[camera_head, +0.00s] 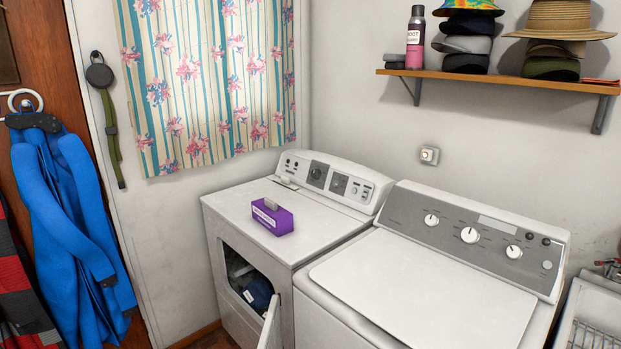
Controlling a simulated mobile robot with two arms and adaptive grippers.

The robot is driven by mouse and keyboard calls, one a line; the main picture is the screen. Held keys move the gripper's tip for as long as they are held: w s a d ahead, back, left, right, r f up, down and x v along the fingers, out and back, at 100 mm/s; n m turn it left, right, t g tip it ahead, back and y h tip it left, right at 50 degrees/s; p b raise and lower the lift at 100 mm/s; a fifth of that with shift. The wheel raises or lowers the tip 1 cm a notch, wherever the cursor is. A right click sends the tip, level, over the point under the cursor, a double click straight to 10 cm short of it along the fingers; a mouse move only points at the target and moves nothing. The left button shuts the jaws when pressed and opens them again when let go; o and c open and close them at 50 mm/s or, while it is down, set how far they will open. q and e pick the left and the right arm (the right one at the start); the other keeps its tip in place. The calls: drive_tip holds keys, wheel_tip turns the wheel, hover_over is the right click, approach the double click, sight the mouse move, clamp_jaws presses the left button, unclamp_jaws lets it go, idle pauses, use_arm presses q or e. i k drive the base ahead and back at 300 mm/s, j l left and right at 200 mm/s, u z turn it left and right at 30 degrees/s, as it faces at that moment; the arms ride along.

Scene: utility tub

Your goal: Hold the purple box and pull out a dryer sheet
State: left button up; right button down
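The purple box (275,220) sits upright on the white top of the dryer (233,205) at the left. White lettering shows on its front side. A pale dryer sheet (270,203) sticks up a little from the slot in its top. Neither of my grippers shows in this view, and nothing touches the box.
The dryer's front door (270,325) hangs open, with dark and blue laundry (258,293) inside. A washer (425,285) with a closed lid stands close at the right. A wooden shelf (500,77) with hats and a spray can (415,38) hangs above. The dryer top around the box is clear.

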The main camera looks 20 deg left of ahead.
sight(272, 204)
drive_tip(key=i+j+z, duration=0.15)
drive_tip(key=j+z, duration=0.3)
drive_tip(key=j, duration=0.85)
drive_tip(key=j+z, duration=0.5)
drive_tip(key=j, duration=0.75)
